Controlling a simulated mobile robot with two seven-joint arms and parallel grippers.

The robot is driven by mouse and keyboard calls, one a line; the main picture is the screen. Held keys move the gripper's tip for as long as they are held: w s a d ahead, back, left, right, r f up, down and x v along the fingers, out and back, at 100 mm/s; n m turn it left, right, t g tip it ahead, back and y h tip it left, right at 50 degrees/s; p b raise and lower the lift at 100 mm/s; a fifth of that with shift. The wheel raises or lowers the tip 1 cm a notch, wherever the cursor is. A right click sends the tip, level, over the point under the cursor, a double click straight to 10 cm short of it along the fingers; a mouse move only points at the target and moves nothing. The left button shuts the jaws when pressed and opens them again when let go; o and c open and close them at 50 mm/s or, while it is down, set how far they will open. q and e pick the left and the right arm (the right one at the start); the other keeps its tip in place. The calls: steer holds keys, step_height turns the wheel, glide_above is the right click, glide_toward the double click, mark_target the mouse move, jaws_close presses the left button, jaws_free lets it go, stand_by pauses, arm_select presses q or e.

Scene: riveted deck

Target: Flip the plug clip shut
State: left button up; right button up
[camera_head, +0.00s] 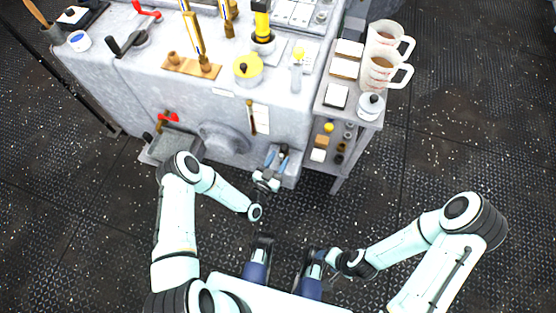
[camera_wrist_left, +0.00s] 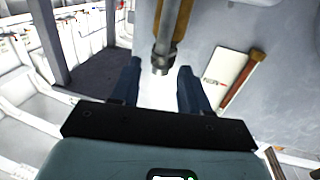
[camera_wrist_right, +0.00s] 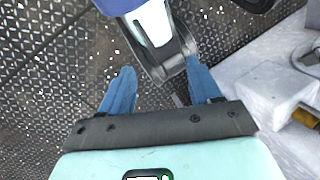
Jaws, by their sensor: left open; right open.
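I cannot make out a plug clip for certain in any view. My left gripper (camera_head: 277,157) is open, low in front of the grey cabinet (camera_head: 225,105). In the left wrist view, a rod with a brown upper part and a grey metal end (camera_wrist_left: 161,62) shows between its open fingers; they do not grip it. A brown stick (camera_head: 251,117) is on the cabinet front by a white card; they also show in the left wrist view, the stick (camera_wrist_left: 242,80) beside the card (camera_wrist_left: 226,78). My right gripper (camera_wrist_right: 160,68) is open and empty, close to my base.
A shelf cart (camera_head: 345,112) with measuring jugs (camera_head: 378,72) stands right of the cabinet. A grey bin (camera_head: 172,143) and a round cover (camera_head: 222,138) are on the cabinet's lower front. Tools and a yellow-lidded pot (camera_head: 247,70) crowd its top. The dark floor (camera_head: 430,150) at right is clear.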

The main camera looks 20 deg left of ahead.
arm_select(q)
steer(key=shift+c, duration=0.4)
jaws_close()
arm_select(e)
steer(key=shift+w+f, duration=0.1)
arm_select(q)
steer(key=shift+a+m+h+b, duration=0.15)
steer(key=shift+m+h+b, duration=0.3)
steer(key=shift+h, duration=0.25)
steer(key=m+g+h+b, duration=0.1)
steer(key=h, duration=0.1)
steer(key=m+g+h+b, duration=0.1)
steer(key=m+h+b, duration=0.1)
steer(key=m+g+h+b, duration=0.2)
steer(key=shift+w+a+f+h, duration=0.15)
steer(key=shift+w+a+h, duration=0.2)
steer(key=shift+a+h, duration=0.05)
steer(key=shift+m+g+h+b, duration=0.3)
steer(key=shift+m, duration=0.05)
steer(key=shift+m+g+h+b, duration=0.3)
steer(key=shift+g+h, duration=0.1)
steer(key=shift+g, duration=0.1)
arm_select(e)
steer(key=w+d+f+m+t+h, duration=0.1)
steer(key=w+d+f+t, duration=0.1)
steer(key=w+d+f, duration=0.3)
step_height(320, 180, down, 4)
steer(key=shift+w+r+h, duration=0.1)
steer(key=shift+w+h, duration=0.2)
steer(key=shift+w, duration=0.5)
